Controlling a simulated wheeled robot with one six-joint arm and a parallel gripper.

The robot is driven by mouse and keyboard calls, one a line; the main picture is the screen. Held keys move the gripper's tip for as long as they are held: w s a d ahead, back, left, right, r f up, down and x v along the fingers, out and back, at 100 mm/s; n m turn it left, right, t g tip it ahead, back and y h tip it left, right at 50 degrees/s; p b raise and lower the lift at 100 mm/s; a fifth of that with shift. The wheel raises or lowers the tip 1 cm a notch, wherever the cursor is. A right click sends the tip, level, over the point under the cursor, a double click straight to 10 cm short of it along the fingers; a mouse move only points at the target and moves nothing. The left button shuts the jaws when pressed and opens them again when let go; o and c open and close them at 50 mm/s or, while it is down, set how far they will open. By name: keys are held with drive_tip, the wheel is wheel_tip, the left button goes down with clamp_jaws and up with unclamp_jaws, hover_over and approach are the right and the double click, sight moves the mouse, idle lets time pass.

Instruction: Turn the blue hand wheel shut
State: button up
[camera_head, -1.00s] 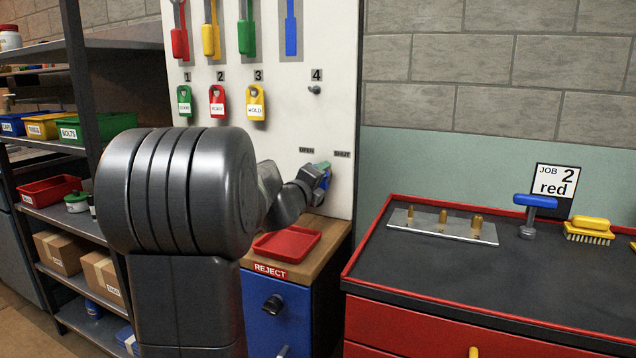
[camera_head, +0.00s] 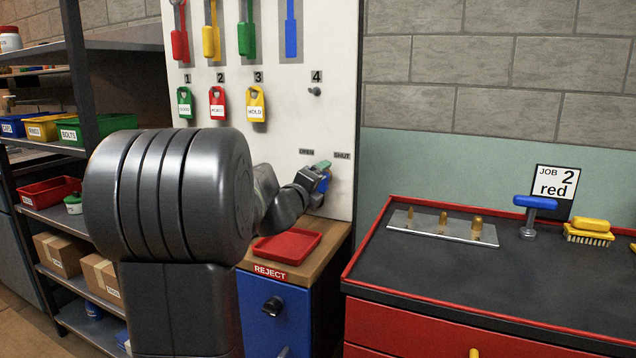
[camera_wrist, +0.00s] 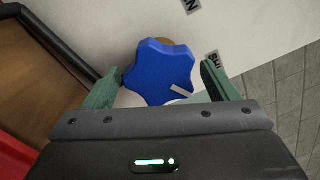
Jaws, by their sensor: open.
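The blue hand wheel (camera_wrist: 158,70) is lobed, with a white mark on its lower right side in the wrist view. It is mounted on the white panel (camera_head: 340,110). My gripper (camera_wrist: 161,72) is open, with one green finger to the left of the wheel and one to the right. A small gap shows at the right finger; I cannot tell whether the left one touches. In the head view, my gripper (camera_head: 320,176) hides most of the wheel. The OPEN label (camera_head: 306,152) and the SHUT label (camera_head: 342,155) are above it.
A red reject tray (camera_head: 287,246) lies on the wooden cabinet top below the wheel. Tags and tools hang higher on the panel. A red-edged workbench (camera_head: 430,275) stands to the right, and a shelf (camera_head: 60,213) with bins to the left.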

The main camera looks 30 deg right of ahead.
drive_tip(key=p+v, duration=0.1)
drive_tip(key=v, duration=1.1)
drive_tip(key=shift+s+a, duration=0.2)
drive_tip(key=shift+a, duration=0.05)
drive_tip(key=b+x, duration=0.1)
drive_tip(key=x, duration=1.3)
drive_tip(key=shift+s, duration=0.1)
